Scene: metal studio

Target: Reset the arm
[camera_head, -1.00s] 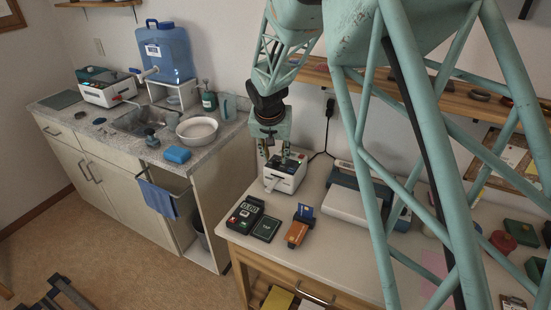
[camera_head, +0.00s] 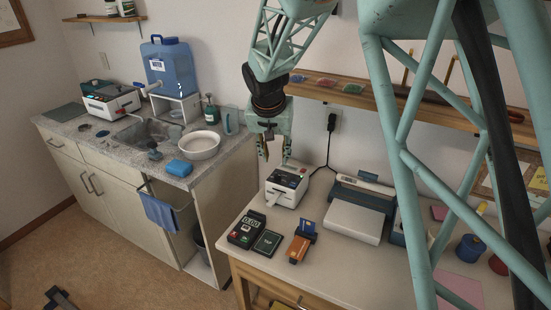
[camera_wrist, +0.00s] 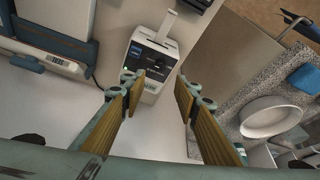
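My gripper (camera_head: 274,158) hangs from my teal arm above the left part of the wooden desk, pointing down. In the wrist view my gripper (camera_wrist: 158,92) has its two yellow-padded fingers spread well apart, with nothing between the pads. The small white machine (camera_head: 286,186) with a dark top panel stands on the desk just below the fingertips. It also shows beyond the fingers in the wrist view (camera_wrist: 150,62). The fingertips appear to be a little above it and apart from it.
A payment terminal (camera_head: 246,229), a dark pad (camera_head: 267,242) and an orange card reader (camera_head: 298,249) with a blue card lie at the desk's front. A grey-white device (camera_head: 354,221) stands to the right. A counter with a white bowl (camera_head: 200,146) is left. A shelf (camera_head: 345,95) runs behind.

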